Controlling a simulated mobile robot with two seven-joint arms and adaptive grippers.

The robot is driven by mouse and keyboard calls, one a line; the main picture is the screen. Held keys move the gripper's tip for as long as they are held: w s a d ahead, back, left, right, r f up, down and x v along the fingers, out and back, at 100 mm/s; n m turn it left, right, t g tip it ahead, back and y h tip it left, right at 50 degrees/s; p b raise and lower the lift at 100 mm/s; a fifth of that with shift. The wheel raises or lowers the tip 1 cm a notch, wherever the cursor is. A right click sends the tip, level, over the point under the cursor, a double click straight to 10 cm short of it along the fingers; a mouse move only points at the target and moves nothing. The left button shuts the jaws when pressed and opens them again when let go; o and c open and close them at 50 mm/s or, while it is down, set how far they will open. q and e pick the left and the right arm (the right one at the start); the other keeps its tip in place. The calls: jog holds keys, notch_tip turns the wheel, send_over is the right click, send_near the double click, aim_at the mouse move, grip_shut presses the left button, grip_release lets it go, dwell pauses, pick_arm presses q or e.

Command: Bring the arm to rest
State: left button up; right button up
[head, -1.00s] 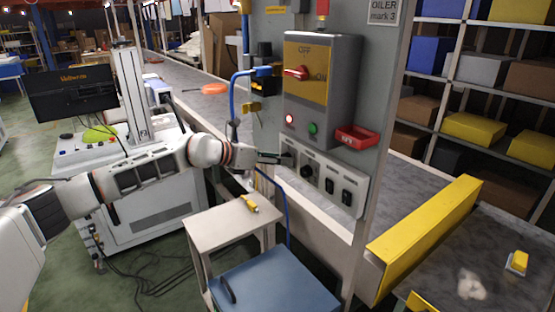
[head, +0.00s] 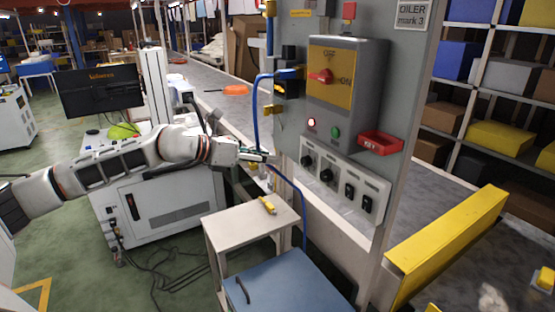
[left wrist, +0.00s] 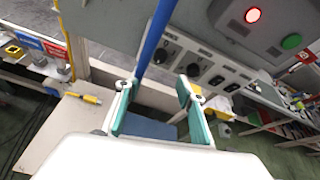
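My left arm reaches in from the left in the head view. Its gripper (head: 268,158) is in the air just left of the control panel's lower switch strip (head: 337,184), apart from the nearest black knob (head: 308,160). In the left wrist view the two teal-padded fingers of this gripper (left wrist: 153,84) stand wide apart. Nothing is held between them; a blue cable (left wrist: 154,40) runs behind the gap. The knobs (left wrist: 169,49) show beyond the fingers. My right gripper is in neither view.
A grey panel box (head: 345,85) has a red rotary switch (head: 321,76), a lit red lamp (head: 311,122) and a green button (head: 335,132). Below stand a small white table (head: 235,222) with a yellow object (head: 267,205) and a blue-topped surface (head: 290,280). A wheeled white cabinet (head: 170,210) stands behind my arm.

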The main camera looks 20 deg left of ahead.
pick_arm(q)
jog(key=shift+s+a+r, duration=0.1)
jog(key=shift+s+a, duration=0.05)
jog(key=shift+s, duration=0.1)
dwell(0.3)
